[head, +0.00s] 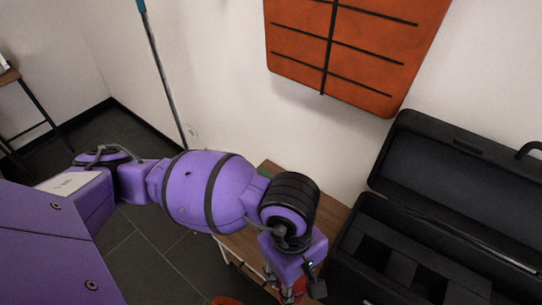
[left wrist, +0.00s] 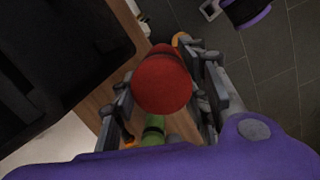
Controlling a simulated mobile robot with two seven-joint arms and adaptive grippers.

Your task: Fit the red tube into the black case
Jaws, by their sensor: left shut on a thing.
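The black case (head: 352,222) stands open at the right of the head view, its lid (head: 450,175) raised and dark slots inside. In the left wrist view part of a black case (left wrist: 60,50) fills the upper left. The red tube (left wrist: 161,84) is between the fingers of my left gripper (left wrist: 165,88), its round end facing the camera. In the head view my left gripper (head: 300,288) is at the bottom edge, left of the case, with a bit of red showing; most of it is cut off. My right gripper is in neither view.
A wooden table top (head: 332,218) shows beside the case. A green cylindrical thing (left wrist: 155,130) shows near the red tube in the wrist view, partly hidden. An orange panel (head: 345,50) hangs on the wall. Dark tiled floor (head: 150,255) lies at the left.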

